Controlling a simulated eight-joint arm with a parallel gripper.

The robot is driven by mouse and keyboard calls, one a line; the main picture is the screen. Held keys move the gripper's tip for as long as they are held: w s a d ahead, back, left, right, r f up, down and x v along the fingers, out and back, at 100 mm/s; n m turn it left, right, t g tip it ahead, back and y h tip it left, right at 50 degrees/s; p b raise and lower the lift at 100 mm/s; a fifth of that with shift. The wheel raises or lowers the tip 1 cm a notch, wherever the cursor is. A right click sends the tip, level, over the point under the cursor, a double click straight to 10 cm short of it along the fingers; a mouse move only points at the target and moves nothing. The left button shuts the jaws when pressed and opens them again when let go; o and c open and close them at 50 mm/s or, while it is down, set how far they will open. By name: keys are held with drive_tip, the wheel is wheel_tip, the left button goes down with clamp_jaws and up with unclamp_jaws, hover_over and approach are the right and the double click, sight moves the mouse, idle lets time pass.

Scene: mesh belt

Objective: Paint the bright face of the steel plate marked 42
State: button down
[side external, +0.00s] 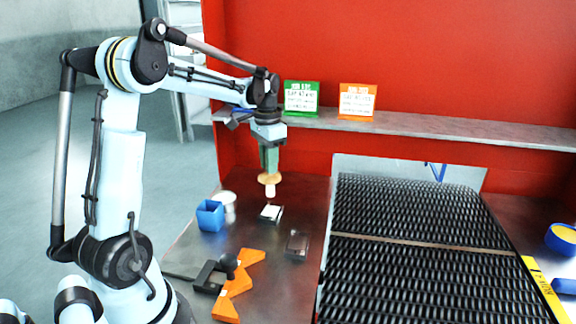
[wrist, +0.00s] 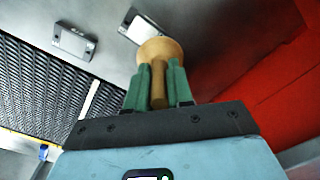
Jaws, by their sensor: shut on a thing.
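My gripper (side external: 269,163) is shut on the handle of a wooden dauber (side external: 270,178) with a round wooden collar and a pale tip pointing down. In the wrist view the green fingers of my gripper (wrist: 158,88) stand on both sides of the dauber's handle (wrist: 158,84). A plate with a bright white face (side external: 271,212) lies on the table just below the tip, apparently apart from it. It also shows in the wrist view (wrist: 134,27), partly behind the collar. A second, darker grey plate (side external: 297,243) lies nearer the belt. I cannot read a number on either plate.
A blue square cup (side external: 210,216) and a pale can (side external: 229,202) stand left of the plates. An orange zigzag piece (side external: 236,285) and a black tool (side external: 214,274) lie in front. The black mesh belt (side external: 410,230) fills the right. Green and orange cards stand on the shelf (side external: 440,126).

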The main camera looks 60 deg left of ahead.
drive_tip(key=shift+r, duration=2.65)
drive_tip(key=shift+f, duration=0.1)
drive_tip(key=shift+f, duration=3.35)
drive_tip(key=shift+s+d+f, duration=0.35)
drive_tip(key=shift+f, duration=0.25)
drive_tip(key=shift+w+a+r, duration=0.1)
drive_tip(key=shift+w+a, duration=0.3)
drive_tip(key=shift+s+d+r, duration=0.1)
drive_tip(key=shift+r, duration=3.8)
